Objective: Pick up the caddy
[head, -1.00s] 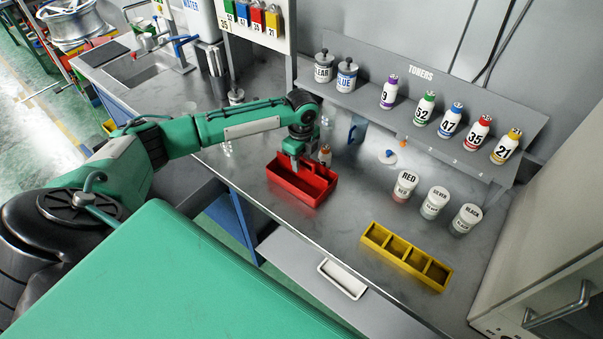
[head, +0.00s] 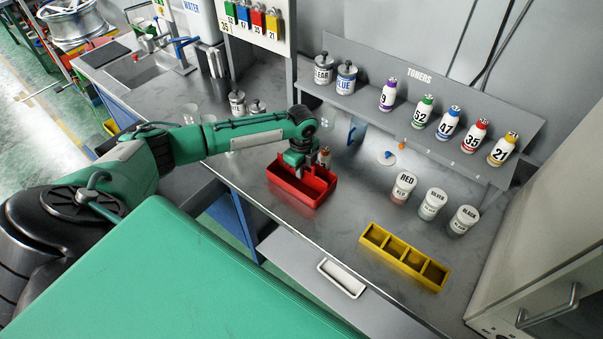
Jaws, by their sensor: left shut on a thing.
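The caddy is an open red box (head: 318,194) on the grey worktop, near its front edge in the middle of the head view. My left gripper (head: 296,170) points down into the caddy and is shut on its raised middle part, which the fingers largely hide. The caddy looks level; I cannot tell any gap beneath it. A small white bottle with an orange top (head: 324,157) shows at its back edge; I cannot tell whether it is inside or behind. My right gripper is not in view.
A yellow compartment tray (head: 405,258) and white jars labelled RED (head: 403,187), SILVER and BLACK stand to the right. Several toner bottles (head: 446,124) line the back shelf. The worktop right of the caddy is clear.

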